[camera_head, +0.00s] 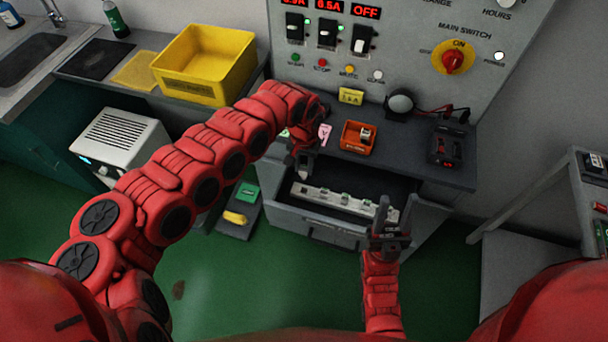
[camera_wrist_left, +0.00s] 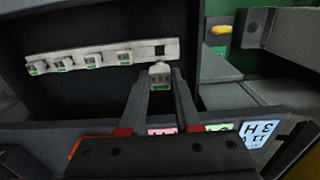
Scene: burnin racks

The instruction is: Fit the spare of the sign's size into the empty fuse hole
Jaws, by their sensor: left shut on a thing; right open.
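An open drawer (camera_head: 318,222) holds a pale fuse strip (camera_head: 345,203) with several white, green-marked fuses. In the left wrist view the strip (camera_wrist_left: 110,53) shows a dark empty hole (camera_wrist_left: 160,50) at its right end. My left gripper (camera_head: 303,165) is shut on a white fuse with a green mark (camera_wrist_left: 160,74). That fuse appears just below the hole in the wrist view; I cannot tell the gap. My right gripper (camera_head: 395,212) is open and empty at the drawer's front right. An orange tray (camera_head: 358,148) on the bench holds a small pale item. A small yellow sign (camera_head: 350,96) stands behind it, its text unreadable.
A pink card (camera_head: 325,134) stands on the bench beside my left wrist. A black meter with leads (camera_head: 447,145) lies at the bench's right. A yellow bin (camera_head: 205,65) stands at the left. The green floor before the drawer is clear.

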